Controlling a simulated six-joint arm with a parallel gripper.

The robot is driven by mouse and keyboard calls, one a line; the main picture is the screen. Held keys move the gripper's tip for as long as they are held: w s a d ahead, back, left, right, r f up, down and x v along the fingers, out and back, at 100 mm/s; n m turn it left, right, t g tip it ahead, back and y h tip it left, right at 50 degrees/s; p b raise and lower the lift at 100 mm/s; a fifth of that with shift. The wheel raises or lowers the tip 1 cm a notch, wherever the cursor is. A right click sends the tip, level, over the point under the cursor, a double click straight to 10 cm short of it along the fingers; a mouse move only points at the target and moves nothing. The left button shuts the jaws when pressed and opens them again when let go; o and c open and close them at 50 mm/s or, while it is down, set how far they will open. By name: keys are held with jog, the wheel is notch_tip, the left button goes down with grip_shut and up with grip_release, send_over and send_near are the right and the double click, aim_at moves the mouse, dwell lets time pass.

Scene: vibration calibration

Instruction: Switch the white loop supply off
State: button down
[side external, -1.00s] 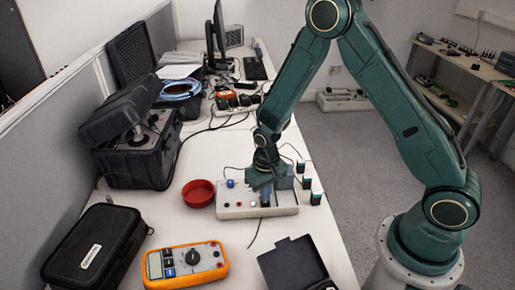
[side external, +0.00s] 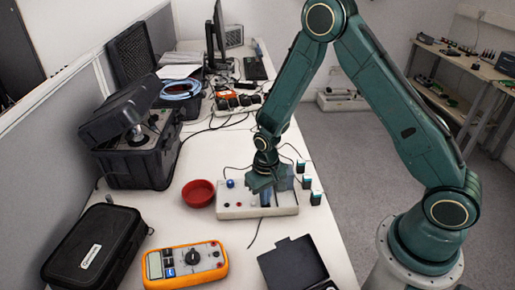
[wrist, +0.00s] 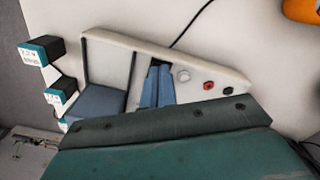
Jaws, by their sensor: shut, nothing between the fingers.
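The white loop supply (side external: 235,207) is a long, low white box on the bench. My gripper (side external: 265,199) points down at the box. In the wrist view, its blue fingers (wrist: 157,88) are together with nothing between them, over the box and just beside the pale button. I cannot tell whether they touch the box. The switch's position cannot be made out.
A red bowl (side external: 198,193) stands left of the box, and an orange multimeter (side external: 187,263) lies in front. An open black case (side external: 294,262) lies at the front right. Small dark blocks with teal tops (side external: 306,183) stand right of the box. A cable trails from the box.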

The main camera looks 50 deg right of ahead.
jog(key=shift+r, duration=3.5)
jog(key=shift+r, duration=0.1)
jog(key=s+r+n+t, duration=0.1)
jog(key=s+r, duration=0.2)
jog(key=r, duration=0.6)
jog(key=s+r+t, duration=0.2)
jog(key=s+r, duration=0.2)
jog(key=r, duration=0.5)
jog(key=s+r+n+t, duration=0.1)
jog(key=s+r, duration=0.3)
jog(key=s, duration=0.3)
jog(key=s+d+r+n+t, duration=0.1)
jog(key=s+r, duration=0.3)
jog(key=s, duration=0.3)
jog(key=shift+s+d+t, duration=0.2)
jog(key=shift+d+t, duration=0.05)
jog(key=shift+t, duration=0.05)
